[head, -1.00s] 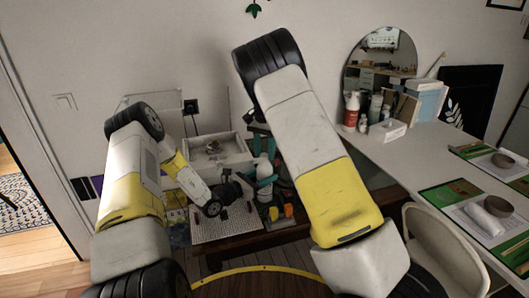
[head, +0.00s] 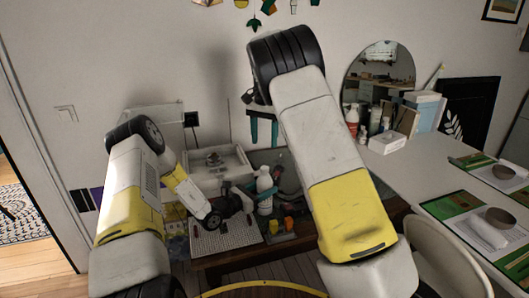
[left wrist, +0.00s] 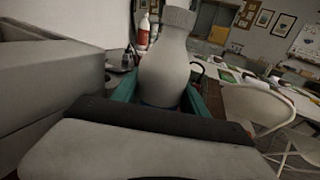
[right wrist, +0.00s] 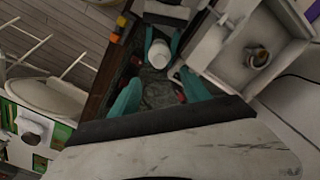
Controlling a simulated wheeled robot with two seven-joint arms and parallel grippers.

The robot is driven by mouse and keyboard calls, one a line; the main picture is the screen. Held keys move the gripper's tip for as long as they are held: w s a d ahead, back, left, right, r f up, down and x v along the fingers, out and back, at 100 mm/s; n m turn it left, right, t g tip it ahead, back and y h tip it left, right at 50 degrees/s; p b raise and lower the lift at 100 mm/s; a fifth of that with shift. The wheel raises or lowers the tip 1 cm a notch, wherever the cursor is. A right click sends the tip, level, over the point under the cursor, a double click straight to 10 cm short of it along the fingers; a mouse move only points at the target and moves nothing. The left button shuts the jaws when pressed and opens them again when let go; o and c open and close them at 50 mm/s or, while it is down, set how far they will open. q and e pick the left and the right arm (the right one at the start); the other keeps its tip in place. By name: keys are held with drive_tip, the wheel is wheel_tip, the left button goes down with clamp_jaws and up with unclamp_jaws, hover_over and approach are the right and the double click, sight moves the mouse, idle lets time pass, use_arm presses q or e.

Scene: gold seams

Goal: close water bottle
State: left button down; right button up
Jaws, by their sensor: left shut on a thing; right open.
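The white water bottle (head: 264,181) stands upright over the low table in the head view. My left gripper (head: 260,188) is shut on its body, with teal fingers at its sides. In the left wrist view the bottle (left wrist: 165,72) fills the middle, with a wider pale cap or collar (left wrist: 179,18) at its top; I cannot tell how tightly that sits. My right gripper (head: 262,130) is open, above the bottle in the head view, fingers pointing down. In the right wrist view the round bottle top (right wrist: 159,54) shows beyond its two spread fingers, which look empty.
A white open tray (head: 228,178) stands behind left of the bottle. A pegboard-like plate (head: 222,238) and small orange and yellow pieces (head: 289,223) lie on the low table. A white desk (head: 425,165) with boxes and a mirror (head: 385,75) is at the right.

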sight(259, 190)
drive_tip(key=shift+r, duration=0.85)
use_arm(q)
drive_tip(key=c, duration=0.5)
unclamp_jaws()
drive_tip(key=shift+a, duration=0.1)
drive_tip(key=v, duration=0.7)
drive_tip(key=shift+s+a, duration=0.2)
drive_tip(key=shift+s, duration=0.1)
